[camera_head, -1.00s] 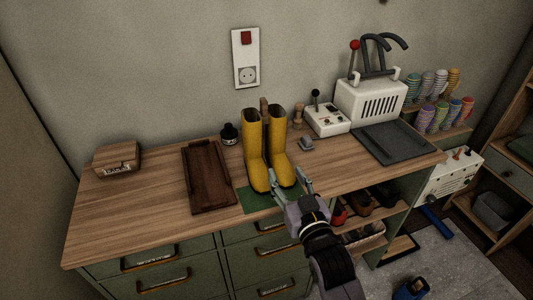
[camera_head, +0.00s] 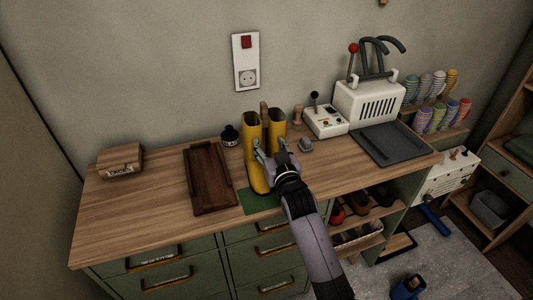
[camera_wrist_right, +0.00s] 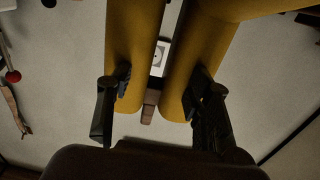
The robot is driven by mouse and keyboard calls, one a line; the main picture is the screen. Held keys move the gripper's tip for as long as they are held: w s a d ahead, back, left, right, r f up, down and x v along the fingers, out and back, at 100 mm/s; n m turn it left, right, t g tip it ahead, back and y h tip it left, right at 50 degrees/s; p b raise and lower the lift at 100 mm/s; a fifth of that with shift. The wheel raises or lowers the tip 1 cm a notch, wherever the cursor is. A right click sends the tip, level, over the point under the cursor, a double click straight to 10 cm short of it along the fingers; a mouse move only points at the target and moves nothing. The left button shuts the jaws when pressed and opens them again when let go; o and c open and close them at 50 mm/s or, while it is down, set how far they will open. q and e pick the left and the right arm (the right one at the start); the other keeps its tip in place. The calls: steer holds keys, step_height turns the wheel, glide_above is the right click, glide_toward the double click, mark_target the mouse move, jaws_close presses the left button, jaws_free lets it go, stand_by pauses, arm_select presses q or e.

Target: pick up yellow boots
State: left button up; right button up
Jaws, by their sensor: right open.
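The pair of yellow boots (camera_head: 253,160) stands upright on the bench, close to the wall, with a green mat (camera_head: 262,203) under and in front of the toes. My right gripper (camera_head: 271,150) is open at the front of the boot shafts and hides much of the right boot. In the right wrist view both yellow shafts (camera_wrist_right: 196,55) lie ahead with a narrow gap between them. There the open fingers (camera_wrist_right: 157,95) overlap the outer sides of the shafts; I cannot tell whether they touch. My left gripper is not in view.
A dark wooden tray (camera_head: 209,178) lies left of the boots, and a small black bottle (camera_head: 230,134) stands behind it. A white control box (camera_head: 326,121) and a grey tray (camera_head: 394,143) are to the right. The bench's left part is clear except for a wooden box (camera_head: 120,160).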

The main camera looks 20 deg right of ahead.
steer(key=shift+w, duration=1.25)
steer(key=shift+s, duration=0.1)
steer(key=shift+c, duration=0.3)
jaws_close()
steer(key=shift+r, duration=0.1)
